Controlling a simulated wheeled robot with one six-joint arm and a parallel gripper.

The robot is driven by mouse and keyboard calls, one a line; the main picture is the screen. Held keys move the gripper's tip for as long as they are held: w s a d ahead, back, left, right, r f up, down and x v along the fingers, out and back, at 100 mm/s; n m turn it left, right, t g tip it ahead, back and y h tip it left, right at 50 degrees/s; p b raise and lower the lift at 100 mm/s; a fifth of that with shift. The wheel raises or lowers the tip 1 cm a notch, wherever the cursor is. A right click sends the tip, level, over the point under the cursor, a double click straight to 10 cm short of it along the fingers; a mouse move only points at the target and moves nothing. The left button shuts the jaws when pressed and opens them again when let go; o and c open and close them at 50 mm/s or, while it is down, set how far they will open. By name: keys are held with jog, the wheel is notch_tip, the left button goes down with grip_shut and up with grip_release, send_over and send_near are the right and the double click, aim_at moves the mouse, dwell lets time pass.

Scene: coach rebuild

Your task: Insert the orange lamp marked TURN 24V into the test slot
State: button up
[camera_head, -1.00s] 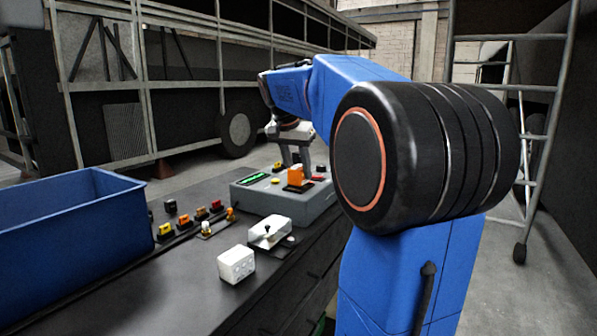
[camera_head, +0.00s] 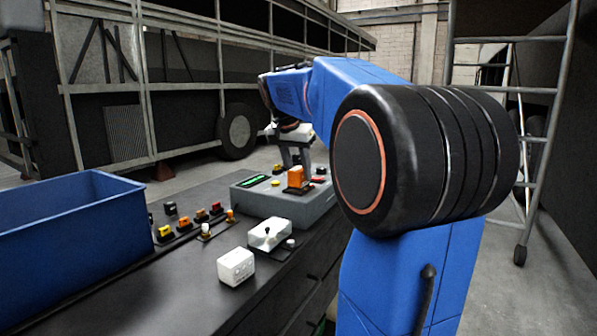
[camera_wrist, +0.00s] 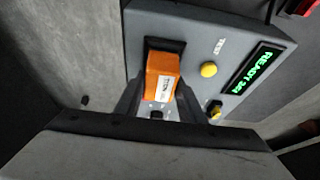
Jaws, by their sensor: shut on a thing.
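The orange lamp (camera_head: 295,177) stands upright at the tester box (camera_head: 261,203) on the bench. In the wrist view the lamp (camera_wrist: 162,77) has a white label on its side, too small to read fully. A dark slot (camera_wrist: 165,44) shows right at its far end; I cannot tell how deep the lamp sits in it. My gripper (camera_head: 294,164) is shut on the lamp from above, and its fingers flank the lamp in the wrist view (camera_wrist: 158,98). The tester's green display (camera_wrist: 252,76) reads READY and something like 24V. A yellow button (camera_wrist: 208,69) is beside the word TEST.
A blue bin (camera_head: 75,225) stands at the left of the bench. Several small coloured lamps (camera_head: 184,224) stand in a row beside it. A white switch box (camera_head: 270,234) and a white block (camera_head: 236,266) are in front of the tester. A ladder (camera_head: 545,140) stands at the right.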

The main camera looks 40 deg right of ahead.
jog(key=shift+f, duration=0.6)
dwell(0.3)
jog(key=o, duration=0.8)
jog(key=shift+r, duration=0.1)
jog(key=shift+v, duration=5.4)
